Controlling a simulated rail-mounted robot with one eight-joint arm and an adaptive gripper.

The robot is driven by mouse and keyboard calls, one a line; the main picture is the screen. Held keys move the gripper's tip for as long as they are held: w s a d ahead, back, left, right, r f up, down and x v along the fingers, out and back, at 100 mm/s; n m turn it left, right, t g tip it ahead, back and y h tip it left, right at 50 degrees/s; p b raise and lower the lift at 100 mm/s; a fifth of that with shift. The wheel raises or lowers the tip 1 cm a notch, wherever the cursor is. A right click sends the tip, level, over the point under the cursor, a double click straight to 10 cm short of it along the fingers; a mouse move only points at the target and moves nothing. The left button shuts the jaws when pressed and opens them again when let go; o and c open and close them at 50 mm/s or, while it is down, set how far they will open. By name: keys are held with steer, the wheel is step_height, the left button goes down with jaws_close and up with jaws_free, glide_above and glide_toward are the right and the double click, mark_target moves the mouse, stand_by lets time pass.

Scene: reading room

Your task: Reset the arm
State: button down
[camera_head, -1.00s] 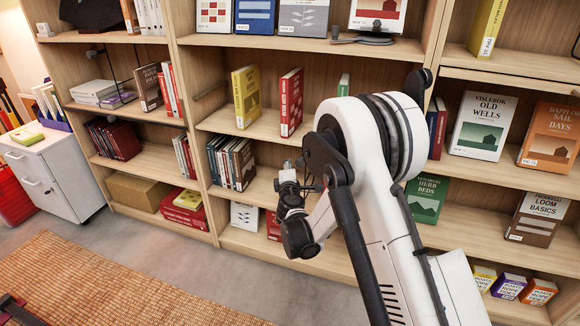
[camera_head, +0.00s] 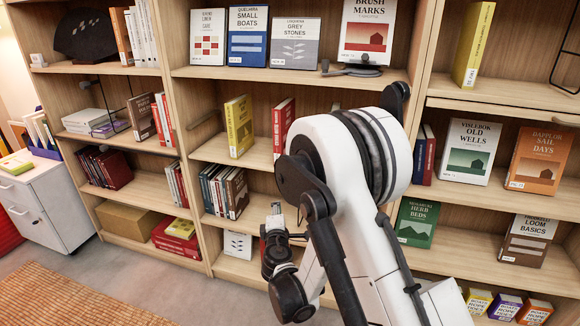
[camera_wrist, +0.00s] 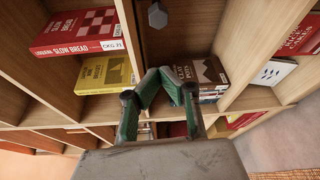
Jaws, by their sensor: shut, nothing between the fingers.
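My gripper (camera_head: 276,212) shows small beside my white and black arm in the head view, in front of the lower middle of the bookshelf. In the wrist view the gripper's two green-padded fingers (camera_wrist: 160,73) lean together and meet at the tips, with nothing between them. Behind the tips, a brown book (camera_wrist: 203,72) lies on a small pile on a shelf. I cannot tell how far the tips are from it. My arm's thick upper part hides a wide area of the middle shelves.
A wooden bookshelf (camera_head: 290,80) fills most of the head view. A yellow book (camera_head: 239,126) and a red book (camera_head: 283,124) stand near my arm. A white cabinet (camera_head: 45,205) stands at the left. Open floor (camera_head: 165,266) and an orange rug (camera_head: 70,297) lie at the lower left.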

steer(key=s+d+r+m+g+h, duration=0.2)
steer(key=s+d+r+m, duration=0.15)
steer(key=d+r, duration=0.35)
steer(key=s+d+r+m+g+h, duration=0.1)
steer(key=s+d+r+m, duration=0.3)
steer(key=d, duration=0.5)
steer(key=s+d+r+m+g+h, duration=0.2)
steer(key=d+r+m, duration=0.35)
steer(key=d, duration=0.25)
steer(key=s+d+m+g+y, duration=0.15)
steer(key=s+d+m, duration=0.25)
steer(key=s, duration=1)
steer(key=s+d+m+g+y, duration=0.1)
steer(key=s+d+m+g, duration=0.25)
steer(key=s, duration=1.15)
step_height(320, 180, up, 14)
steer(key=p, duration=1.4)
steer(key=shift+r+p, duration=0.2)
steer(key=shift+p, duration=0.2)
